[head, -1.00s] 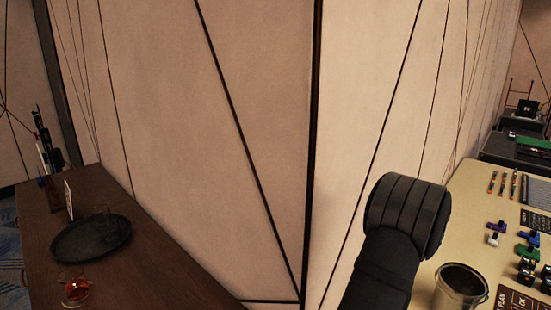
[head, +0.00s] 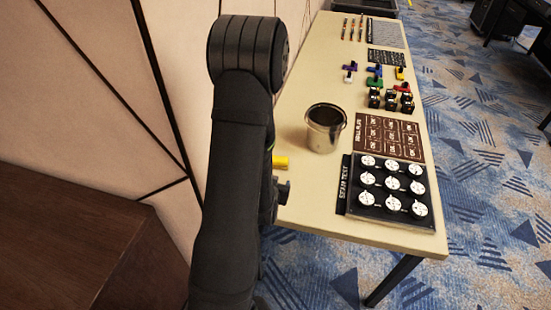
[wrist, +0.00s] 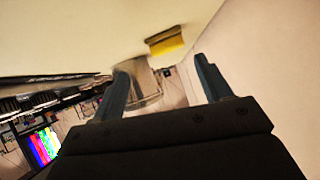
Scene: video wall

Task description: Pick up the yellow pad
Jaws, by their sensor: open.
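The yellow pad (head: 281,162) is a small yellow block on the cream table (head: 300,218), close to its left edge. My arm stands in front of that edge and may hide part of the pad. The pad also shows in the wrist view (wrist: 166,42), past the fingertips and roughly between them in the picture. My gripper (wrist: 161,66) is open, its two dark fingers apart with nothing held. In the head view only a small dark part of it shows beside my arm, below the pad.
A metal bucket (head: 325,128) stands on the table right of the pad. A black board with white dials (head: 342,190) and a brown panel (head: 390,136) lie further right. Colored small items (head: 375,75) sit farther back. A wall panel (head: 175,60) rises at the left.

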